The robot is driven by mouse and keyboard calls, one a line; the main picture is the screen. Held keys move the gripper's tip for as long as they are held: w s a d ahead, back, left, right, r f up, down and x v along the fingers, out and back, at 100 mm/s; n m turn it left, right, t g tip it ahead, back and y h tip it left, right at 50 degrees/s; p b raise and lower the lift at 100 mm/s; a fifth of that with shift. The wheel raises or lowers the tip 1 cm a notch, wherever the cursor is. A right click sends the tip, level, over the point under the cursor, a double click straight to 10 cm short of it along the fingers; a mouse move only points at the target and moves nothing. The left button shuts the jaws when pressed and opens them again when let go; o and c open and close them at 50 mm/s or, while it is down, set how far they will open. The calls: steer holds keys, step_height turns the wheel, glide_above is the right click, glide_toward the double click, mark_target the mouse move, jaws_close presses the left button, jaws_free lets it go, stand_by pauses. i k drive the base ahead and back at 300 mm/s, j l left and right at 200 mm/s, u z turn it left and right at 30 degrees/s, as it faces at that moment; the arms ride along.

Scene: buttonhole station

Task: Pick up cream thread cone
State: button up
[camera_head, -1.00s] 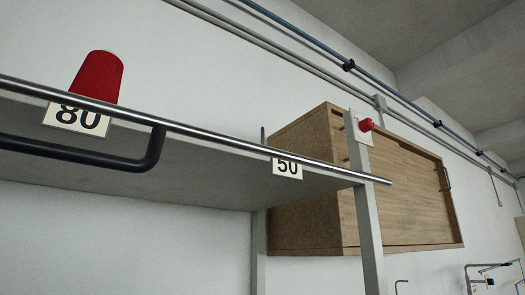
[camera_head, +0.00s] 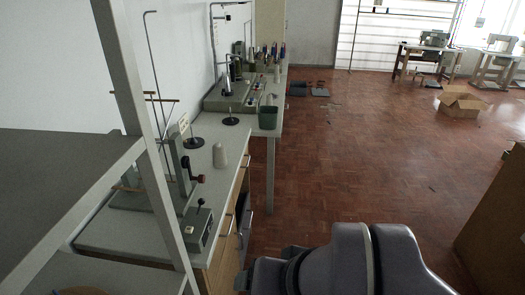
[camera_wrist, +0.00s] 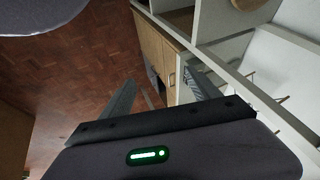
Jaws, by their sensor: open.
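A cream cone (camera_head: 219,156) stands upright on the grey top of a workbench (camera_head: 228,174) in the head view, left of the middle. It is not clearly seen in the wrist view. My gripper (camera_wrist: 157,92) is open in the wrist view, its two dark fingers apart with nothing between them. It hangs over the floor beside wooden cabinet fronts (camera_wrist: 160,50). In the head view my arm shows at the bottom, right of the bench, and the fingers are hidden.
A grey shelf rack (camera_head: 70,180) with an upright post stands at the left, in front of the bench. A lever device (camera_head: 180,165) and a small control box (camera_head: 197,232) are near the cone. A green bin (camera_head: 268,117) stands farther back. The red-brown floor (camera_head: 340,170) is largely clear.

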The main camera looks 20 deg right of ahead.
mark_target(219, 158)
steer(key=i+l+u, duration=0.2)
steer(key=i+u, duration=0.2)
steer(key=i+l+u, duration=0.75)
